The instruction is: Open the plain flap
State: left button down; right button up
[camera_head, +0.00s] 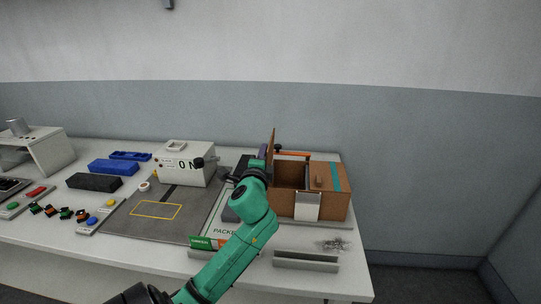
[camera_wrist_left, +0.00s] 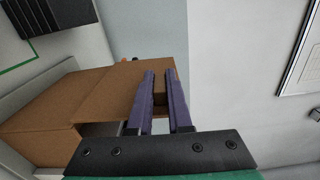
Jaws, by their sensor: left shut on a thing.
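A brown cardboard box stands at the right of the table; its front wall (camera_head: 287,204) faces me. Its plain flap (camera_head: 271,143) stands up at the left side of the opening. The other flap (camera_head: 316,173), with a teal stripe, lies flat over the right half. My left gripper (camera_head: 263,152) is at the left of the plain flap, shut on it. My right gripper is not in view.
A white label hangs on the box front (camera_head: 306,206). An orange bar (camera_head: 293,153) shows behind the box. A white machine (camera_head: 184,165), a grey mat with a yellow outline (camera_head: 118,222) and blue blocks (camera_head: 113,167) lie to the left. A grey tray (camera_head: 306,262) lies in front.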

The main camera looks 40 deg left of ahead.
pick_arm(q)
jog(key=shift+s+a+f+n, duration=0.25)
jog(key=shift+s+a+n, duration=0.15)
jog(key=shift+n, duration=0.2)
jog(key=c, duration=0.8)
grip_release()
jog(key=shift+c, duration=0.2)
jog(key=shift+r, duration=0.1)
